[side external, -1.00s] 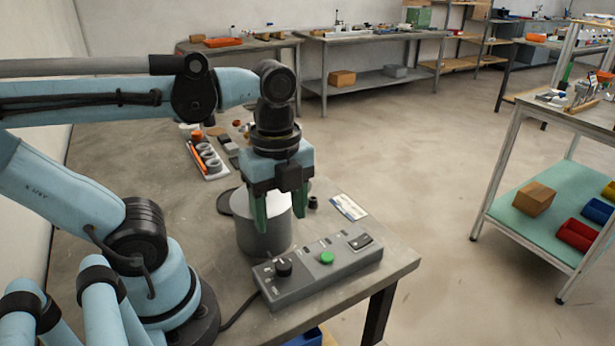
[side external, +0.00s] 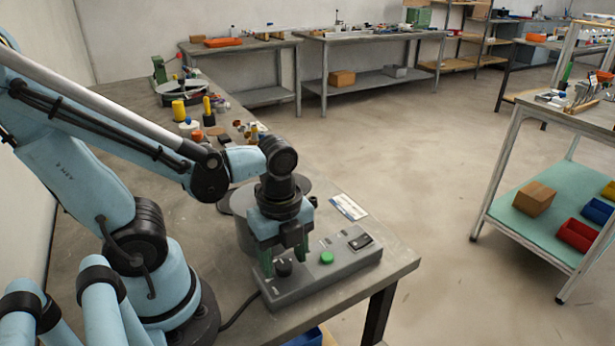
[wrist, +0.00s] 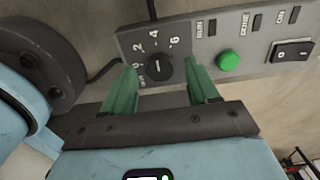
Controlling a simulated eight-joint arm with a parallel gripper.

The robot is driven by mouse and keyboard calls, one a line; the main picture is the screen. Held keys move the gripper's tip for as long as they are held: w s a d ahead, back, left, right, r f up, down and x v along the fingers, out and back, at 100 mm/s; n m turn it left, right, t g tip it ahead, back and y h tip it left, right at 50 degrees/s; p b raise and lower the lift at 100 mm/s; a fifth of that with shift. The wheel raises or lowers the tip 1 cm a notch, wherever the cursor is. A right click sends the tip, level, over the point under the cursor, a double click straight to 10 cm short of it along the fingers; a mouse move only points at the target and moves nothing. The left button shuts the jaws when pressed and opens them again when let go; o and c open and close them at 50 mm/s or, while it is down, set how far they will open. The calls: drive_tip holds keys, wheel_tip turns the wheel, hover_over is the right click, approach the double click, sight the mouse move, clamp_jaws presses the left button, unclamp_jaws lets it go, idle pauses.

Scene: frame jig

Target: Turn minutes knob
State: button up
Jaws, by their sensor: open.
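The minutes knob (side external: 283,267) is a small black round knob at the left end of a grey control box (side external: 335,272) on the table. In the wrist view the knob (wrist: 159,68) has a pale pointer line and a dial marked 2, 4, 6 around it. My gripper (side external: 286,260) has green fingers and is open. In the wrist view its fingers (wrist: 160,80) stand on either side of the knob, with gaps between them and it. I cannot tell exactly how high the tips are over the box.
A green button (side external: 327,258) and a black rocker switch (side external: 361,242) sit right of the knob on the same box. A grey cylinder (side external: 243,235) stands close behind my gripper. A white card (side external: 348,207) lies behind the box.

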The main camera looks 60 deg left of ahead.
drive_tip(key=shift+f, duration=0.55)
drive_tip(key=c, duration=1)
drive_tip(key=shift+c, duration=0.2)
